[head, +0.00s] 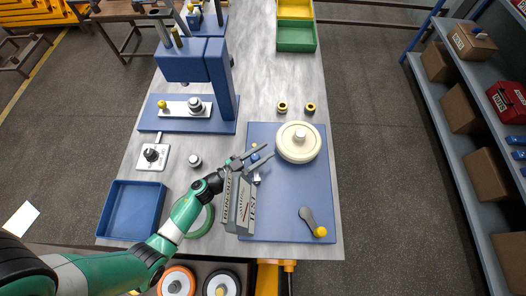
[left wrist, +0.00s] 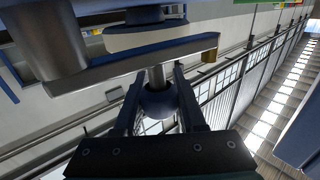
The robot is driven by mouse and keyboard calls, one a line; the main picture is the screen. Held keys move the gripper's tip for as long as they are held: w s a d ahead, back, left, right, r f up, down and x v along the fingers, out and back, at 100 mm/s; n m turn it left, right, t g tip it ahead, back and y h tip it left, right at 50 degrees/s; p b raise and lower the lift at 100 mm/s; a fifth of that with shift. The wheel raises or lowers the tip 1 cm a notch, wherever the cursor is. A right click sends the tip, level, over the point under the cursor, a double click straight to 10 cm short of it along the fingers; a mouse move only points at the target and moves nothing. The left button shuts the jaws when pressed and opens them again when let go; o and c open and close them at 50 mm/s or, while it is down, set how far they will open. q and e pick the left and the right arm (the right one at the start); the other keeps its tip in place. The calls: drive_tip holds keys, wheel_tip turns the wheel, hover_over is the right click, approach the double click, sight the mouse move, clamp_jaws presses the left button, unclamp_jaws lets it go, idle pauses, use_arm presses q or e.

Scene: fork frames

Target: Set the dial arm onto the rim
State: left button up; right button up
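The cream wheel with its rim (head: 290,154) lies flat on a blue plate (head: 280,210), a round hub on its top. The dial arm looks like the flat grey bar (left wrist: 130,66) with a brass tip (left wrist: 209,54) and a round dark blue knob (left wrist: 158,99) below it. My right gripper is out of view.
A grey sign reading RUNOUT TEST (head: 239,203) stands close beside my left wrist. A grey lever with a yellow ball (head: 320,232) sits at the plate's front right. A blue press (head: 195,67), a blue tray (head: 132,209) and two small brass-and-black parts lie around the plate.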

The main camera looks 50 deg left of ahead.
use_arm(q)
clamp_jaws()
idle(1.0)
